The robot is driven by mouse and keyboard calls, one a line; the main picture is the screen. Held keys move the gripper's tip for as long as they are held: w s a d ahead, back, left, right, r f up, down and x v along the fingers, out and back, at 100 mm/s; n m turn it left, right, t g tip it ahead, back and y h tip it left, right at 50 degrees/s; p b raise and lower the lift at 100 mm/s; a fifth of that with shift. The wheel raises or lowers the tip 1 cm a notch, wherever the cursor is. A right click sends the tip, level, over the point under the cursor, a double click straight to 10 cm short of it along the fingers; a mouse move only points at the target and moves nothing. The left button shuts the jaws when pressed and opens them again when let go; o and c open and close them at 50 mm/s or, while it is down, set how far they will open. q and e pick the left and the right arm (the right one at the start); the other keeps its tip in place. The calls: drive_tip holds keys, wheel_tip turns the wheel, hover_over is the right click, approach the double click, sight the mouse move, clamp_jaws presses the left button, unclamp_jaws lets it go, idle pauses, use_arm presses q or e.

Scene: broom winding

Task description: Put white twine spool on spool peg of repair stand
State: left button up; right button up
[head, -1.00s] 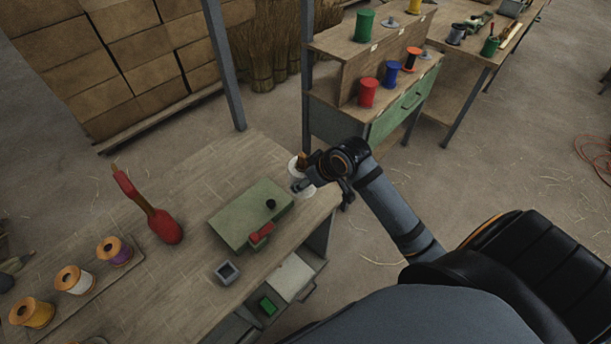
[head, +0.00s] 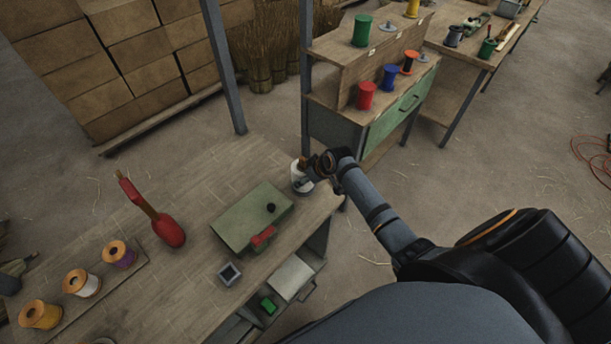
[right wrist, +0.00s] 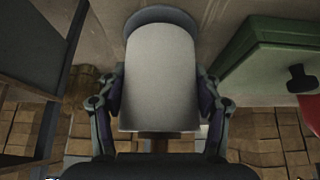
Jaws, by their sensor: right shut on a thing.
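My right gripper (head: 318,170) is shut on a white cylinder (head: 300,180) at the far right corner of the workbench. In the right wrist view the white cylinder (right wrist: 160,75) stands between both fingers, with a grey rim at one end and a brown piece at the other. I cannot tell whether that brown piece is a peg or part of the cylinder. A white-wound spool (head: 82,283) with orange ends stands at the left, between a yellow and a purple one. I cannot clearly make out the repair stand's spool peg. My left gripper is not in view.
A green box (head: 250,215) with a black knob and red handle lies beside my right gripper. A red-ended tool (head: 166,225) and a grey square holder (head: 230,273) are on the workbench (head: 185,185). A shelf (head: 345,60) with coloured spools stands behind.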

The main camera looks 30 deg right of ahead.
drive_tip(key=shift+f, duration=0.15)
drive_tip(key=shift+f, duration=0.1)
drive_tip(key=o, duration=1.4)
drive_tip(key=shift+c, duration=0.2)
drive_tip(key=v, duration=1.2)
